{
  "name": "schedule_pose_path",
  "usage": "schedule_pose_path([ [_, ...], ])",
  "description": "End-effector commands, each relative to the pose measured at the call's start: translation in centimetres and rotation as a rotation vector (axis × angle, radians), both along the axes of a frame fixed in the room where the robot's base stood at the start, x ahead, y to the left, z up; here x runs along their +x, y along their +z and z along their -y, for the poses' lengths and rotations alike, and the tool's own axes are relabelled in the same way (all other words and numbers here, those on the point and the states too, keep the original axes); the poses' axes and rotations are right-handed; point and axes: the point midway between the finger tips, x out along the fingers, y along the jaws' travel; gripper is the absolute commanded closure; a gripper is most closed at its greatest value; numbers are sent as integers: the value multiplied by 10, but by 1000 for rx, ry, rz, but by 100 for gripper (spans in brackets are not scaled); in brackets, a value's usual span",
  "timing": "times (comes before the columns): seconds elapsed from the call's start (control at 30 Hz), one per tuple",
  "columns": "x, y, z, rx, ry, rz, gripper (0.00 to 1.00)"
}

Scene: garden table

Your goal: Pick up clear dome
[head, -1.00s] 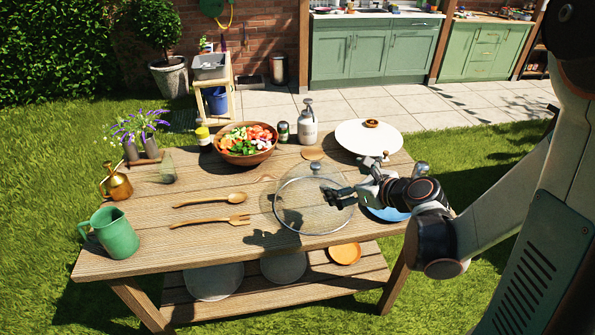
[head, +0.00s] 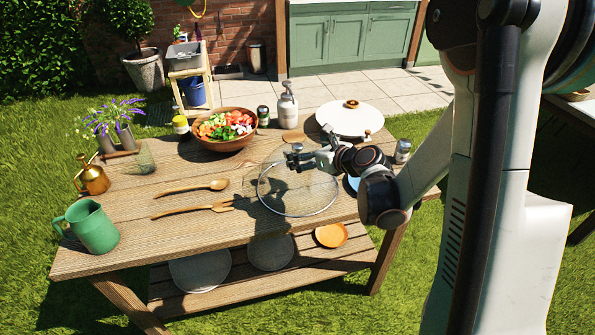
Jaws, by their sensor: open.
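The clear dome (head: 300,202) is a round see-through cover with a thin rim, resting on the wooden table (head: 130,232) near its front right part. A small metallic knob (head: 297,148) shows at its top. My gripper (head: 294,160) reaches in from the right, with its fingers at the knob and over the dome's upper part. The jaws are open. The fingers and knob overlap in the picture, so I cannot tell whether they touch.
A white lid (head: 349,122) with a wooden knob stands behind right. A salad bowl (head: 225,130), pump bottle (head: 287,107) and small shaker (head: 263,116) stand behind. A wooden spoon (head: 192,187) and fork (head: 193,209) lie left. A green mug (head: 92,228) stands front left.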

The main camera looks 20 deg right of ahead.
Motion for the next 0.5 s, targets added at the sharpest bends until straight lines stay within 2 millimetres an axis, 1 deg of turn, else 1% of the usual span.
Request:
schedule_pose_path([
  [0.2,28,-10,-13,0,2,0,0],
  [0.27,34,-12,-15,-1,1,0,0],
  [0.33,38,-13,-17,0,1,0,0],
  [0.5,38,-12,-17,0,1,-1,0],
])
